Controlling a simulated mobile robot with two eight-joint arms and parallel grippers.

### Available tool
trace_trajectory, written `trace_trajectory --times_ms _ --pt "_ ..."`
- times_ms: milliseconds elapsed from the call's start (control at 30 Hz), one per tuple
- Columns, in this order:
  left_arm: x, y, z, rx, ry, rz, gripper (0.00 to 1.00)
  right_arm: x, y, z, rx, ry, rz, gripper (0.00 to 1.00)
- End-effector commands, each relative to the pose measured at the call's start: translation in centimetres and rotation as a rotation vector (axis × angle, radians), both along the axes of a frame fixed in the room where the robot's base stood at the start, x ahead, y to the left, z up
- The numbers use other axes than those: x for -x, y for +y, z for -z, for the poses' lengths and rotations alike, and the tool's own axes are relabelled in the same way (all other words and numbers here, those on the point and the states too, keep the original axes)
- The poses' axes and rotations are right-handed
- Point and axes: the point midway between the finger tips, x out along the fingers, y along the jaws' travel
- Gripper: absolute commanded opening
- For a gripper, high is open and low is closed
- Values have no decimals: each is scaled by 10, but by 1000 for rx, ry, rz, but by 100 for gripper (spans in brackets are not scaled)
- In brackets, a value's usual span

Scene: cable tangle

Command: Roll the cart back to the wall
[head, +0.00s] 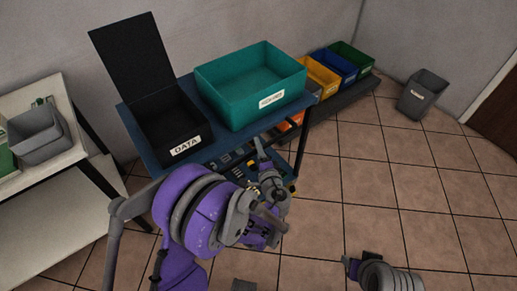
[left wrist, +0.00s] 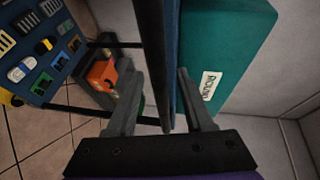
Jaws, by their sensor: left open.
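The cart has a blue top (head: 219,144) on dark legs and a lower shelf with small coloured parts. It stands near the grey wall (head: 230,30); any gap behind it is hidden. My left gripper (head: 262,158) is at the cart's front edge. In the left wrist view my left gripper (left wrist: 158,85) is open, its fingers on either side of the cart's edge (left wrist: 172,60). I cannot tell whether they touch it. Part of my right arm shows at the bottom right, its jaws unclear.
A black DATA box (head: 170,125) with raised lid and a teal bin (head: 250,85) stand on the cart. Coloured bins (head: 335,66) sit on a low rack at right. A pale table (head: 62,165) is at left, a grey waste bin (head: 422,95) far right. Tiled floor is clear at right.

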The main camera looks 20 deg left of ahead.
Motion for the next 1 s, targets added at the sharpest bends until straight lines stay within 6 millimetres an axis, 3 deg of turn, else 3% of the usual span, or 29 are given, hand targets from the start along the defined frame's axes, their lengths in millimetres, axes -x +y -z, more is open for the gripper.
trace_trajectory --times_ms 167,467,1000 --pt "0 0 0 0 0 0 52 0 0 0 0 0 0 50" --pt "0 0 0 0 0 0 2 0 0 0 0 0 0 50" --pt "0 0 0 0 0 -1 0 0 0 0 0 0 0 50"
